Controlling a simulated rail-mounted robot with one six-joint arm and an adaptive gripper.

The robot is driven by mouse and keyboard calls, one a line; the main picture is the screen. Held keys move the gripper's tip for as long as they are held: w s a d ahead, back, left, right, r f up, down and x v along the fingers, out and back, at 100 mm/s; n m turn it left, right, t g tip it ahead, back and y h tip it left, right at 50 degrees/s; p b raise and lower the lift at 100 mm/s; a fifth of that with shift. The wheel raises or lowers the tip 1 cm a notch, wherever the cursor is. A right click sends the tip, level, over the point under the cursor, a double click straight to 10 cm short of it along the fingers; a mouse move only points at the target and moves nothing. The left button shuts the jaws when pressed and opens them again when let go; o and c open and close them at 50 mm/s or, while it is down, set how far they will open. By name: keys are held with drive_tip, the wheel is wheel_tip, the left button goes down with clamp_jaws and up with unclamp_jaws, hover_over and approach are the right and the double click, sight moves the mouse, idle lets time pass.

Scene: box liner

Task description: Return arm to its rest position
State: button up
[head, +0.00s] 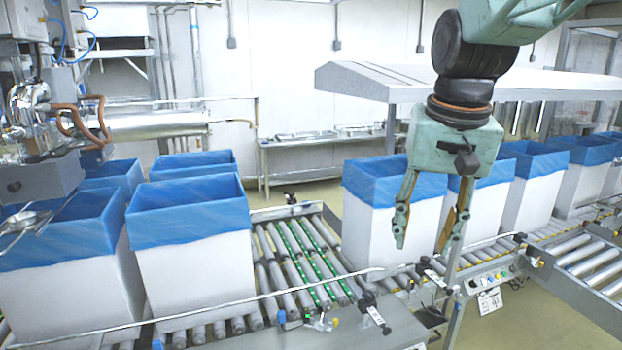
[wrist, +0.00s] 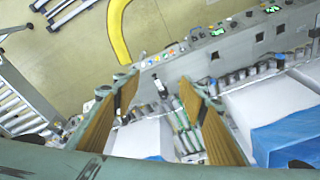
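My gripper (head: 424,225) hangs fingers-down in the right half of the head view, in front of a row of white boxes with blue liners. Its two fingers are spread wide with nothing between them. In the wrist view my gripper (wrist: 165,120) also shows open, its tan finger pads apart, above the conveyor's control panel side. A lined box (head: 378,215) stands behind the left finger in the head view. Whether the fingers touch any box cannot be told, but no contact shows.
More lined boxes stand on the left (head: 195,265) near a metal filling machine (head: 40,120). A roller conveyor (head: 300,255) runs between the box groups. A grey hood (head: 370,80) is behind my arm. A control panel (head: 490,280) is at the conveyor's front edge. A yellow curved floor rail (wrist: 119,35) shows in the wrist view.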

drive_tip(key=s+f+n+t, duration=0.1)
drive_tip(key=s+n, duration=0.1)
drive_tip(key=s, duration=2.5)
drive_tip(key=shift+f+n+t, duration=0.15)
drive_tip(key=shift+n+t, duration=0.15)
idle(1.4)
